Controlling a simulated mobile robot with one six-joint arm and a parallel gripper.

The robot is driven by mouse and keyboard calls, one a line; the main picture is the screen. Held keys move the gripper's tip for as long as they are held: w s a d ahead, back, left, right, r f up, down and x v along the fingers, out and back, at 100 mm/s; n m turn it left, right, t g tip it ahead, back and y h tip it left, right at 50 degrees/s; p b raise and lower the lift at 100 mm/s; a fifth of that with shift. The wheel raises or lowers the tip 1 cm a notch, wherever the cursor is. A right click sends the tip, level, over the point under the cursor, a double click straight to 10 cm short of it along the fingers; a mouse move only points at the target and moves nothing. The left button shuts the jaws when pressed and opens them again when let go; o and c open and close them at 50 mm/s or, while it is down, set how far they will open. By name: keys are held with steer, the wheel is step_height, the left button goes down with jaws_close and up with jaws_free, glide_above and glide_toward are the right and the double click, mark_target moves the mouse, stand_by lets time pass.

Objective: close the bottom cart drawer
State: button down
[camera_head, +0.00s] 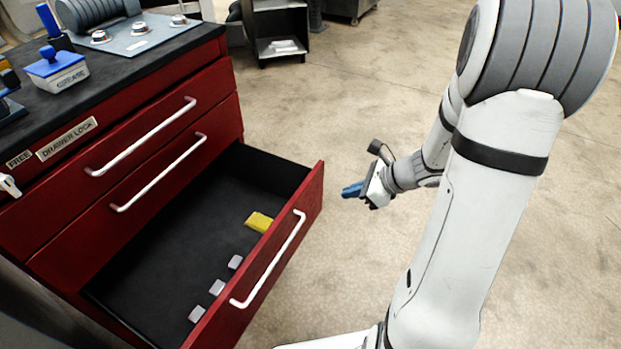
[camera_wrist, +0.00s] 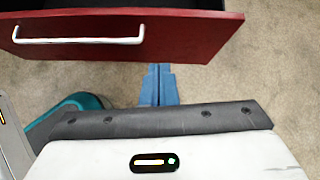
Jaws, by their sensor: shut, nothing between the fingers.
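The red cart's bottom drawer (camera_head: 172,240) stands pulled far out, its black inside showing. Its red front carries a white bar handle (camera_head: 268,260). The drawer front (camera_wrist: 200,36) and its handle (camera_wrist: 78,40) also fill the top of the wrist view. My gripper (camera_head: 352,190) has blue fingers and is shut and empty. It is in front of the drawer, to the right of its front's far end in the head view, and apart from it. In the wrist view the closed fingertips (camera_wrist: 158,70) point toward the drawer front's lower edge, right of the handle.
Inside the drawer lie a yellow block (camera_head: 259,222) and several small pale blocks (camera_head: 217,287). Two upper drawers (camera_head: 140,138) are closed. The cart top (camera_head: 110,72) holds a knob panel and a blue-lidded "grease" box. The concrete floor (camera_head: 340,95) beyond my arm is clear.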

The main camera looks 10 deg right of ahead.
steer(key=d+m, duration=0.1)
steer(key=b, duration=0.5)
glide_toward(304, 193)
steer(key=shift+m+t, duration=0.3)
steer(key=shift+t, duration=0.1)
steer(key=a+f, duration=0.1)
steer(key=f, duration=0.2)
steer(key=w+a+f, duration=0.1)
steer(key=shift+w+a+f, duration=0.1)
steer(key=shift+a+f, duration=0.25)
steer(key=shift+w+a+r, duration=0.1)
steer(key=shift+w+a, duration=0.35)
steer(key=shift+a, duration=0.1)
steer(key=shift+w, duration=0.1)
